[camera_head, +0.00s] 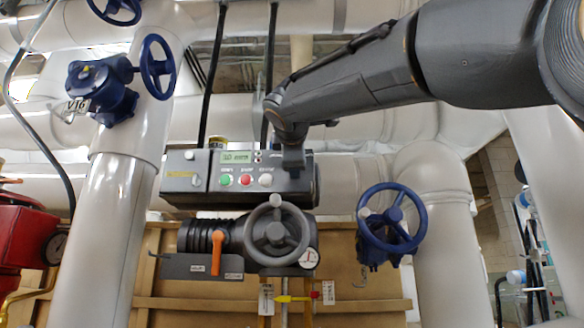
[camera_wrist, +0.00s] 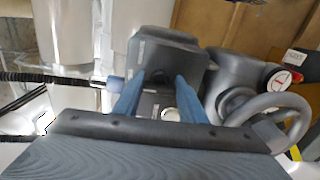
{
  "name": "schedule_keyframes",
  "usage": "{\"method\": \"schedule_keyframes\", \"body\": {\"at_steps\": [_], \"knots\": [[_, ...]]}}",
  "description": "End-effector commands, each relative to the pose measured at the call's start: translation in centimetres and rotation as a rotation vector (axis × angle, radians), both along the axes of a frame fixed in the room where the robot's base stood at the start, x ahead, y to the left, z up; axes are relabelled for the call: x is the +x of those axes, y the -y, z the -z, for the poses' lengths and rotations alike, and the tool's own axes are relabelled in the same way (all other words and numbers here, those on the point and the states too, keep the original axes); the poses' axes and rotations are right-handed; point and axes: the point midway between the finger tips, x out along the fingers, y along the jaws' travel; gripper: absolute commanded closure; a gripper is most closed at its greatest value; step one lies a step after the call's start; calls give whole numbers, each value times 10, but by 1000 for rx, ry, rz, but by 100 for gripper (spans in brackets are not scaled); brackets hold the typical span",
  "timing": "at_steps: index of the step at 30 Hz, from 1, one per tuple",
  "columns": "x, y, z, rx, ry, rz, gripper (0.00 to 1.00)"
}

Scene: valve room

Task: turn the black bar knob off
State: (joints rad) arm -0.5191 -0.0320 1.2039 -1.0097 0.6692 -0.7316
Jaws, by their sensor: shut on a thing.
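A dark grey control box (camera_head: 190,182) with a small green display and green, red and white buttons hangs mid-view in the head camera. My gripper (camera_head: 293,165) is at the right part of its front face. The arm hides the knob there in this view. In the wrist view my two blue fingers (camera_wrist: 160,80) reach the box (camera_wrist: 165,48). The black bar knob (camera_wrist: 155,75) shows as a small dark shape between the fingertips, and the fingers are shut on it. Its exact angle is hard to tell.
Below the box are a grey handwheel (camera_head: 276,233) and an orange lever (camera_head: 217,252). A blue handwheel (camera_head: 391,218) stands to the right, and a blue valve (camera_head: 103,90) is upper left. Thick pale pipes surround them. Black cables run above the box.

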Motion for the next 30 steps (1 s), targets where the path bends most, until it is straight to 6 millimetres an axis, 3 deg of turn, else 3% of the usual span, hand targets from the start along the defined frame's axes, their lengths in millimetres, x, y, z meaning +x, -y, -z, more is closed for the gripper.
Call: {"method": "schedule_keyframes", "body": {"at_steps": [20, 21, 23, 30], "knots": [[0, 1, 1, 56, 1, 2, 85], [0, 0, 1, 56, 1, 1, 56], [0, 0, 1, 56, 1, 1, 46], [0, 0, 1, 56, 1, 0, 44]]}}
